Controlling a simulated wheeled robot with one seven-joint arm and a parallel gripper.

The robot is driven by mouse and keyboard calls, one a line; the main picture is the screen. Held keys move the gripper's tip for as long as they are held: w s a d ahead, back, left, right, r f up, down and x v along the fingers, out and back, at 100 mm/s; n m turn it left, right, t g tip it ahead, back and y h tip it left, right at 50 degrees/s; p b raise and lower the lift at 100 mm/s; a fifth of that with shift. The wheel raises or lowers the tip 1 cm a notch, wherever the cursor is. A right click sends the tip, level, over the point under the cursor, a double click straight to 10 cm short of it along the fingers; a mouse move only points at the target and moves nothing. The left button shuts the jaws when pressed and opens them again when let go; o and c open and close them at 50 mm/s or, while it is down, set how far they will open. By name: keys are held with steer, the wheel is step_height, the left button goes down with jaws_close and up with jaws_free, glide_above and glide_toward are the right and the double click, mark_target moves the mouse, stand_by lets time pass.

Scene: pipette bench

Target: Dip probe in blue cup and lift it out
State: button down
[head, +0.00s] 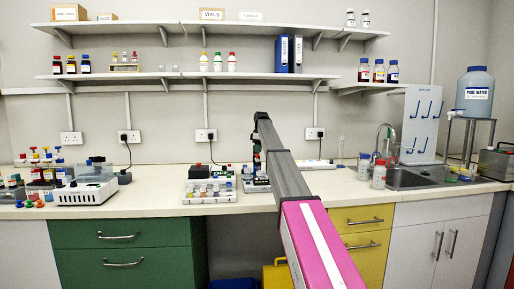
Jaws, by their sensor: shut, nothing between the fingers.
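My arm reaches forward over the bench, and its end hangs down above the middle of the bench top. My gripper (257,172) is small and dark there, shut and empty, partly hidden behind my arm. It is close to the small equipment just right of a white tray (211,200) holding several small coloured cups or vials. I cannot pick out the probe or a blue cup for certain at this size.
A white device (86,194) and coloured-cap racks stand at the left. A sink (412,178) and a water tank (475,93) are at the right. A long shelf (190,77) with bottles hangs above. The bench front between the left device and the tray is clear.

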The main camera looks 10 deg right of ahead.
steer(key=d, duration=0.1)
steer(key=s+d+r, duration=0.1)
steer(key=shift+d, duration=0.35)
steer(key=shift+r, duration=0.2)
step_height(320, 180, up, 10)
steer(key=d, duration=0.1)
steer(key=shift+s+r, duration=0.25)
stand_by(0.4)
